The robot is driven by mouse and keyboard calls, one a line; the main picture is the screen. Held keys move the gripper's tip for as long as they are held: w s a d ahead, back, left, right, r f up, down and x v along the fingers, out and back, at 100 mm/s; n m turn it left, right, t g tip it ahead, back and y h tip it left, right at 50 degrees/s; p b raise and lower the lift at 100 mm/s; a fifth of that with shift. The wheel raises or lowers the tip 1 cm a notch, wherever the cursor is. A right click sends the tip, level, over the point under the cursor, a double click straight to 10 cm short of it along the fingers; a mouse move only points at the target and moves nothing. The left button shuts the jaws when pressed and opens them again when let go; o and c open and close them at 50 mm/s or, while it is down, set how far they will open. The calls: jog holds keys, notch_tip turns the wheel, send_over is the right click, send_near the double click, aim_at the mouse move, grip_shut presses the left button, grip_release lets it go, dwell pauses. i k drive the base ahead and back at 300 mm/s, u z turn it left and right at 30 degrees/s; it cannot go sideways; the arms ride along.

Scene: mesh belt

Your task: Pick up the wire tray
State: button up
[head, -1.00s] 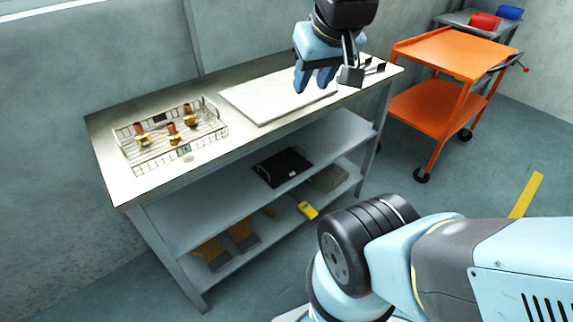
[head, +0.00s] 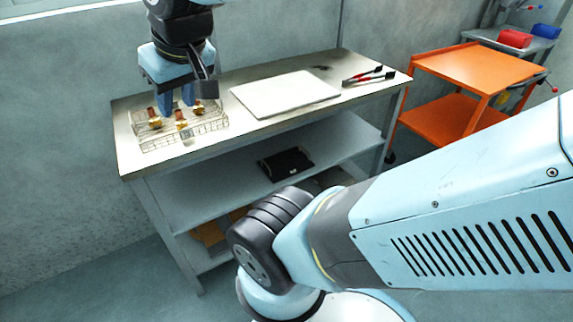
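The wire tray (head: 160,142) sits at the left end of the grey workbench top. It is a shallow basket of thin wire with a small tag on its front side. Three copper-and-brass fittings (head: 181,120) stand in it.
A white board (head: 285,94) lies on the bench (head: 215,85) right of the tray. Red-handled pliers (head: 370,77) lie farther right. A black case (head: 286,162) is on the shelf below. An orange cart (head: 470,65) stands right of the bench. My own arm fills the lower right.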

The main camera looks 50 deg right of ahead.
aim_at(316, 181)
jog(key=z, duration=0.45)
jog(key=i, duration=0.15)
jog(key=u, duration=1.85)
jog(key=k, duration=1)
jog(key=z, duration=1.5)
jog(key=k, duration=0.85)
jog(key=z, duration=0.65)
jog(key=i, duration=0.45)
jog(key=u, duration=0.05)
